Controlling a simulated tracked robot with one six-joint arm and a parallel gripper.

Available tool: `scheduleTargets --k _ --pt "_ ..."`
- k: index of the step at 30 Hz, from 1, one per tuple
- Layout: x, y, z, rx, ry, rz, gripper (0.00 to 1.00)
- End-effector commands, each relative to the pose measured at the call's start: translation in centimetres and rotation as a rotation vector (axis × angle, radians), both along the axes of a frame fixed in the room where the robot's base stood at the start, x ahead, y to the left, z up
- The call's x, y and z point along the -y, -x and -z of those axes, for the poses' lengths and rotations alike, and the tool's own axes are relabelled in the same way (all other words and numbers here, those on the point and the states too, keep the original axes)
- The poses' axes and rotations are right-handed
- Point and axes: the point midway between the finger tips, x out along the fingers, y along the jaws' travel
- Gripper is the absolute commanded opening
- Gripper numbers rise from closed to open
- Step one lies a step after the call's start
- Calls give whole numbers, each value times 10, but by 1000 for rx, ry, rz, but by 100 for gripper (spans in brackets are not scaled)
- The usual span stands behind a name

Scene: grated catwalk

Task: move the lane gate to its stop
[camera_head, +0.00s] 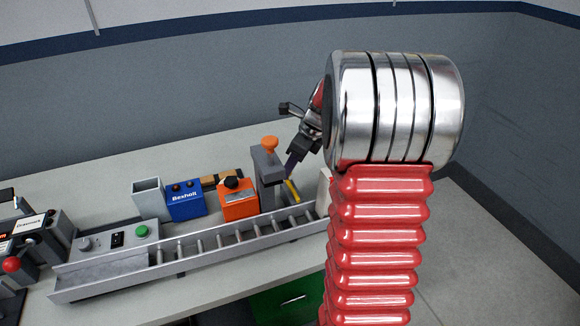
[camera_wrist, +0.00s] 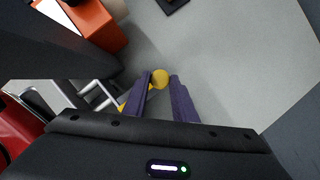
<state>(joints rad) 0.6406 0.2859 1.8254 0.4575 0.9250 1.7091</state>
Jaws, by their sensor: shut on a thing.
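The lane gate (camera_head: 292,190) shows as a short yellow bar over the right part of the roller lane, beside a grey post. In the wrist view its yellow round knob (camera_wrist: 160,79) sits between my two purple fingers. My gripper (camera_wrist: 161,75) is shut on this knob. In the head view my gripper (camera_head: 290,172) comes down from the right to the yellow bar, and my arm partly hides it. I cannot make out the gate's stop.
The roller lane (camera_head: 220,243) runs along the bench's front. The grey post (camera_head: 267,175) has an orange knob on top. An orange box (camera_head: 239,204), a blue box (camera_head: 186,203) and a grey open bin (camera_head: 151,199) stand behind the lane. A green-button panel (camera_head: 118,237) is at its left end.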

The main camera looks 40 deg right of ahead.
Motion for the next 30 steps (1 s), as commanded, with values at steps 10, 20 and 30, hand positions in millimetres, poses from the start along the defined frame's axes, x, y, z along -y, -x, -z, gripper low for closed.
scheduleTargets --k 10,20,30 --pt "-2 7 -1 1 0 0 2" --pt "-13 52 -1 2 1 1 2" --pt "-19 72 -1 0 0 -1 2"
